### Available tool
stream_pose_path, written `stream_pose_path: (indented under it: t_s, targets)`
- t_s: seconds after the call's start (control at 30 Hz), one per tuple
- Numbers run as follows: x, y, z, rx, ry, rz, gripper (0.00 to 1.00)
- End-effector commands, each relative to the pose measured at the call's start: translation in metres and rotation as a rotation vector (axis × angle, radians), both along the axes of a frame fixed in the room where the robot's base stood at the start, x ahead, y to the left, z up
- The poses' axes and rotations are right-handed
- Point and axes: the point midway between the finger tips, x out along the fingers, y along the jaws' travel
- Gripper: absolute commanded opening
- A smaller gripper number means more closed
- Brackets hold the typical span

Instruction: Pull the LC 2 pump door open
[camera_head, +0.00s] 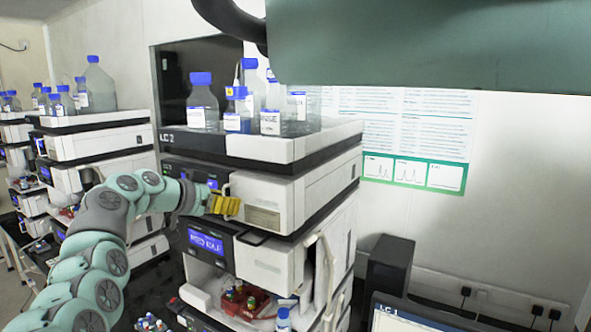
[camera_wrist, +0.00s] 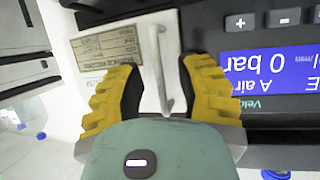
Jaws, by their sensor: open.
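The LC 2 stack stands in the middle of the head view, its name on the top tray (camera_head: 290,150). The pump door (camera_head: 262,200) is the white front panel with a printed label, just under that tray; it looks closed. My gripper (camera_head: 225,205) is at the door's left edge, its yellow fingers in front of the handle. In the wrist view, the upright pale bar handle (camera_wrist: 160,68) lies between my open fingers (camera_wrist: 162,75), one on each side. I see a gap on both sides of the bar. The door's label (camera_wrist: 107,48) is left of it.
A blue pump display (camera_wrist: 270,75) reading 0 bar is right of the handle in the wrist view. Blue-capped bottles (camera_head: 202,100) stand on the top tray. Below, a compartment holds a red vial tray (camera_head: 247,300). A monitor (camera_head: 400,318) is at lower right.

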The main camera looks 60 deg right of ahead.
Motion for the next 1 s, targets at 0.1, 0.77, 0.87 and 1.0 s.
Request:
stream_pose_path:
  t_s: [0.1,0.77,0.87,1.0]
  targets:
    - [-0.0005,-0.0004,-0.0004,0.0,0.0,-0.001,0.36]
    - [0.0005,0.0004,-0.0001,-0.001,0.001,0.001,0.0]
    - [0.0004,0.0004,-0.0001,-0.001,0.002,0.001,0.0]
    - [0.0004,0.0004,-0.0001,0.0,0.002,0.001,0.0]
